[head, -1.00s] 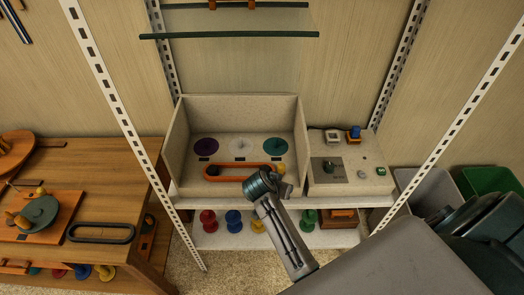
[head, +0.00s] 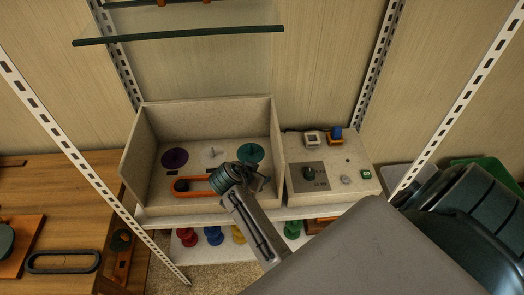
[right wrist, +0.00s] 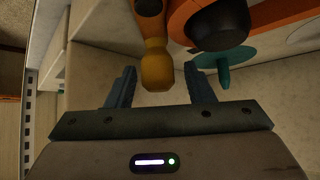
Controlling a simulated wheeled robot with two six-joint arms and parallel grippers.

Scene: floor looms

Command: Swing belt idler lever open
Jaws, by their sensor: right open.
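The belt idler lever shows in the right wrist view as an orange-brown arm ending in a yellow knob (right wrist: 157,66). My right gripper (right wrist: 160,82) is open, with the knob between its two fingers in that view and a visible gap on each side. In the head view my right gripper (head: 260,179) is at the right end of the orange belt (head: 198,190) and hides most of the lever. A black round part (right wrist: 219,25) sits inside the orange band beside the lever. My left gripper is not in view.
The belt sits in an open-topped pale box (head: 132,160) with purple (head: 174,159), white and teal (head: 251,151) discs behind it. A teal disc (right wrist: 211,61) shows close to my right finger. A control panel (head: 340,202) stands right of the box, and colored spools (head: 213,236) stand below.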

